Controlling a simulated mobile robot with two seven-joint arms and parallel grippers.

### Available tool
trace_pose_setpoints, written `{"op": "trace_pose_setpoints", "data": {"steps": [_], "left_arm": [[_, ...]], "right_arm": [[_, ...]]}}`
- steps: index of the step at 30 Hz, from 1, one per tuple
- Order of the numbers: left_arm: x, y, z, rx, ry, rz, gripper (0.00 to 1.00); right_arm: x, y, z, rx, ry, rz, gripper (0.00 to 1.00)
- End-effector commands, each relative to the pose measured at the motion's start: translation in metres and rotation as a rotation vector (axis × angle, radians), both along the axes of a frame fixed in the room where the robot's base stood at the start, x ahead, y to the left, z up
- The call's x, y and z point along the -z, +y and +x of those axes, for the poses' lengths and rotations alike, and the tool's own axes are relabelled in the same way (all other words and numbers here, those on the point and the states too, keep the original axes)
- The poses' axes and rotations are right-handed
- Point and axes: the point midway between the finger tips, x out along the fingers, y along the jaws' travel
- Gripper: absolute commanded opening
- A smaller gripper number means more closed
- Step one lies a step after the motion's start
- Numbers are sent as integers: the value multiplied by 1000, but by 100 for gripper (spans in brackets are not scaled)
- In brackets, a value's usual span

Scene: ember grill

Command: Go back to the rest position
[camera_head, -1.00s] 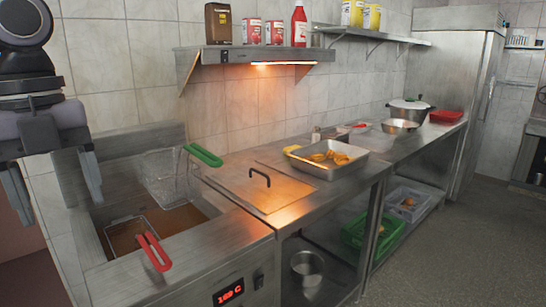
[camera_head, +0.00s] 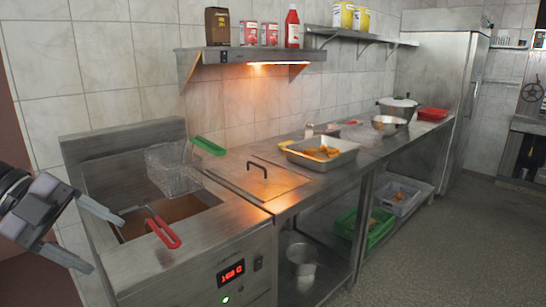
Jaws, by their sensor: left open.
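My left gripper (camera_head: 84,238) is at the left edge of the head view, beside the front left of the fryer (camera_head: 185,262). Its two fingers are spread apart with nothing between them. The fryer holds two wire baskets. The basket with the green handle (camera_head: 207,146) hangs raised at the back. The basket with the red handle (camera_head: 163,233) sits low in the oil well, partly hidden. My right gripper does not show.
A steel counter (camera_head: 265,184) runs right from the fryer and bears a tray (camera_head: 333,160) of golden food. A heat-lamp shelf (camera_head: 262,56) hangs above. A green crate (camera_head: 363,228) and a pot (camera_head: 301,258) stand below. The floor (camera_head: 450,255) at right is clear.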

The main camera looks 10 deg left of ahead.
Motion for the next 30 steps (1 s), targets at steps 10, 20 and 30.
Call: {"op": "trace_pose_setpoints", "data": {"steps": [10,20,30], "left_arm": [[83,18,21,-336,-138,-454,71],[187,28,14,-789,-144,-681,71],[308,-5,-34,-1261,45,-725,71]], "right_arm": [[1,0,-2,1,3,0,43],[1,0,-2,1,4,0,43],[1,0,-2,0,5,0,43]]}}
